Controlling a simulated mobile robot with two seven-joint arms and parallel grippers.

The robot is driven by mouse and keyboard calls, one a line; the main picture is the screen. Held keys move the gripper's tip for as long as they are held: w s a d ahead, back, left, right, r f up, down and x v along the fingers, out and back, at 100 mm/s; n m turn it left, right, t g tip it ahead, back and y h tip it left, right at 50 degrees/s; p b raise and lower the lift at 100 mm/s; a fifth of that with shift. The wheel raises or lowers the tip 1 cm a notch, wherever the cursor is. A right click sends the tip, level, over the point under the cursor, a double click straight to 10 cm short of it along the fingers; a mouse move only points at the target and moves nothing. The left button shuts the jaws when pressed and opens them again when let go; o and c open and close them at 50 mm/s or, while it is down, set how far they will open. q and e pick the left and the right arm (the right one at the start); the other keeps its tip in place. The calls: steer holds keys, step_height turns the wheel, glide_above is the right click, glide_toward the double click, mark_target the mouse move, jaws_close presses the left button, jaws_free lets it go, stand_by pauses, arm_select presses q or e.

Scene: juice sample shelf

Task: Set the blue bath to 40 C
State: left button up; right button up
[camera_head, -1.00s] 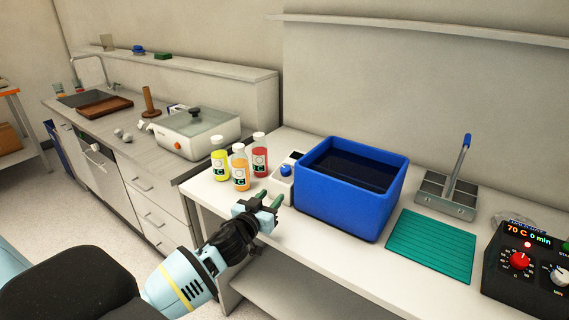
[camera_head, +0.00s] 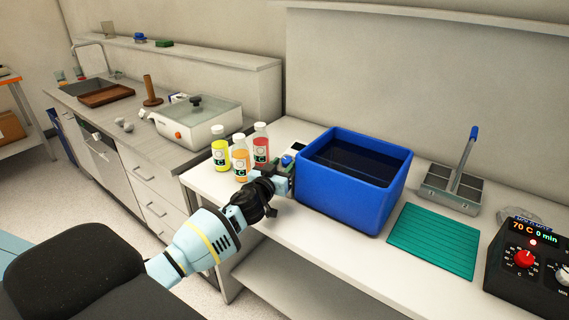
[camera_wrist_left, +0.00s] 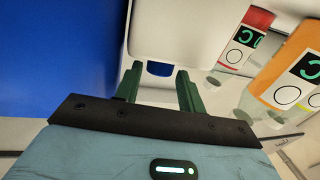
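The blue bath (camera_head: 345,205) is an open blue tub with dark liquid, standing on the white bench. At its left side is a white control box (camera_wrist_left: 175,30) with a blue knob (camera_wrist_left: 160,68); the knob also shows in the head view (camera_head: 287,160). My left gripper (camera_wrist_left: 159,78) is at the box, its two green fingers apart with the knob between or just beyond their tips. I cannot tell whether they touch it. The gripper hides most of the box in the head view. No temperature reading of the bath is visible. My right gripper is not in view.
Yellow, orange and red capped bottles (camera_head: 240,160) stand close left of my gripper. A green mat (camera_head: 432,242), a grey compartment holder (camera_head: 450,195) and a black unit (camera_head: 525,260) reading 70 C, 0 min are to the right. The bench's front edge is below my arm.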

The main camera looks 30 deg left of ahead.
arm_select(q)
steer(key=shift+w+r, duration=0.1)
steer(key=shift+w, duration=0.7)
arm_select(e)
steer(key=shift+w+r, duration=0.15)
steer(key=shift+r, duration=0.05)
arm_select(q)
steer(key=c, duration=0.7)
steer(key=shift+a, duration=0.1)
